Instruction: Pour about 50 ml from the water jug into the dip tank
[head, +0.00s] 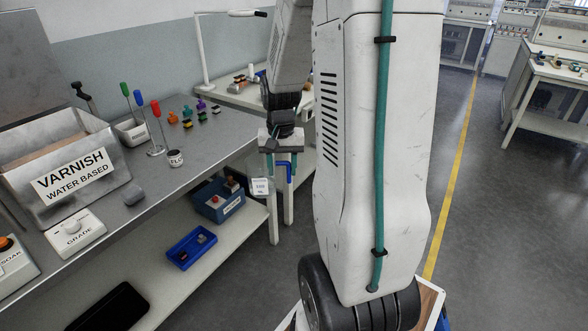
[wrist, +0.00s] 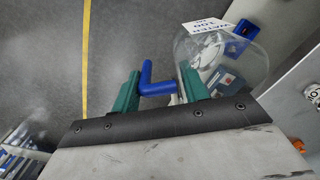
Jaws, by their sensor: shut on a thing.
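The water jug is clear, with a blue handle (head: 289,168) and a white label (head: 260,187). In the wrist view its clear body (wrist: 222,60) is beside the right finger, with the blue handle (wrist: 157,88) between the green fingers. My gripper (head: 281,158), also in the wrist view (wrist: 160,86), is shut on the handle and holds the jug off the bench, beside its front edge. The water level cannot be made out. The dip tank (head: 115,158) is a grey metal box labelled "VARNISH WATER BASED" on the bench at the left, apart from the jug.
The bench (head: 200,157) holds a GRADE box (head: 75,234), a SOAK box (head: 12,268), a small labelled cup (head: 175,158), upright coloured-handled tools and small coloured connectors. Blue bins (head: 190,247) sit on the lower shelf. A white lamp stands behind. The floor at the right is clear.

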